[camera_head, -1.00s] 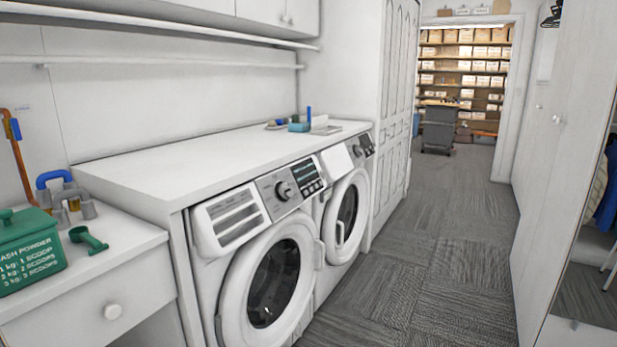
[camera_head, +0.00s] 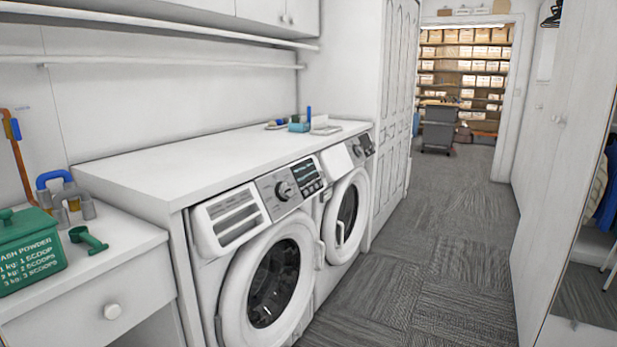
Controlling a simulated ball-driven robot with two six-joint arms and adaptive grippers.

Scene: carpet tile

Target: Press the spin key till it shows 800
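A white front-loading washing machine (camera_head: 208,262) stands under the white counter in the middle of the view. The text is too small to read, so I cannot tell the spin value or which key is spin. A second white machine (camera_head: 331,163) stands beside it to the right, with its own dial and dark panel. Neither of my grippers is in view.
A green wash powder box (camera_head: 28,262) and a green scoop (camera_head: 88,239) sit on the lower left cabinet. A grey carpet aisle (camera_head: 440,235) runs clear along the machines. White cupboards (camera_head: 548,150) line the right. A dark grey bin (camera_head: 438,130) stands near the far doorway.

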